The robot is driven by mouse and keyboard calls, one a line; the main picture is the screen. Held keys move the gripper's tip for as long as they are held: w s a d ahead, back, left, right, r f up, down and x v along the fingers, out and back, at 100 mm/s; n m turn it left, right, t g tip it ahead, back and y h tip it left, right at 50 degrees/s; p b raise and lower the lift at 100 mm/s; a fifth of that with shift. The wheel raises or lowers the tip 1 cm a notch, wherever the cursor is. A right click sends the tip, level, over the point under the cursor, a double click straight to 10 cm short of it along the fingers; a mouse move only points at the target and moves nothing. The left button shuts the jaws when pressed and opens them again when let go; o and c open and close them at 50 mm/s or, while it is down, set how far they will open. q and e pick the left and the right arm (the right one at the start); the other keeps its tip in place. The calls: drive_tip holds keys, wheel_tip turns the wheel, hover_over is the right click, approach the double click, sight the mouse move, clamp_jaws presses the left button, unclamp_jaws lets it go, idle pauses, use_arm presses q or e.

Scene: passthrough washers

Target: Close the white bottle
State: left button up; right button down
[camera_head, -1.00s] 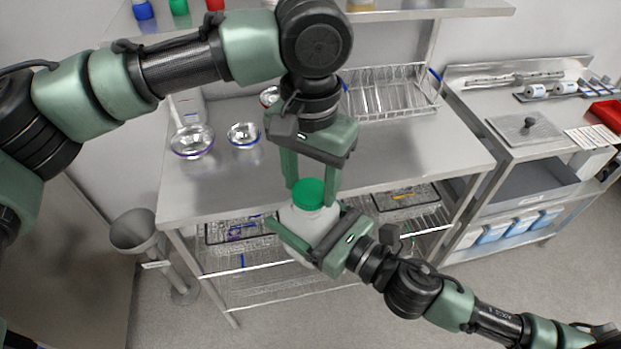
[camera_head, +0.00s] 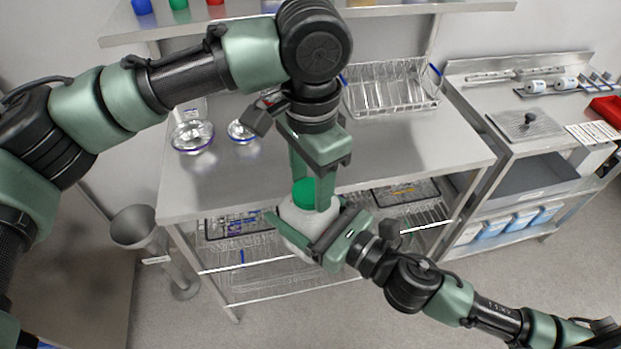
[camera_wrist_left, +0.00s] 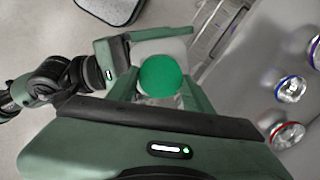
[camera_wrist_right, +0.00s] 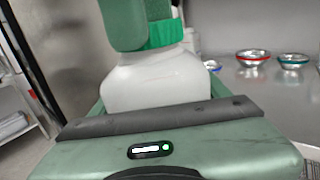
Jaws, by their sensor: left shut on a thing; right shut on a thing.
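The white bottle (camera_head: 297,218) is held upright in front of the steel table's front edge, with my right gripper (camera_head: 309,231) shut around its body. Its green cap (camera_head: 303,192) sits at the top of the bottle. My left gripper (camera_head: 312,190) comes down from above and is shut on the green cap. The left wrist view shows the round cap top (camera_wrist_left: 160,76) between the fingers. In the right wrist view the white bottle body (camera_wrist_right: 155,80) is between my right fingers, and a left finger hides part of the cap (camera_wrist_right: 165,33).
Wire shelves (camera_head: 265,270) lie under the table.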

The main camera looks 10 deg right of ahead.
use_arm(q)
drive_tip(key=m, duration=0.6)
drive_tip(key=shift+m, duration=0.3)
drive_tip(key=m, duration=0.4)
drive_tip(key=shift+s, duration=0.1)
drive_tip(key=m, duration=1.2)
drive_tip(key=shift+a, duration=0.15)
drive_tip(key=m, duration=0.6)
drive_tip(key=shift+m, duration=0.3)
drive_tip(key=m, duration=0.7)
drive_tip(key=o, duration=1.3)
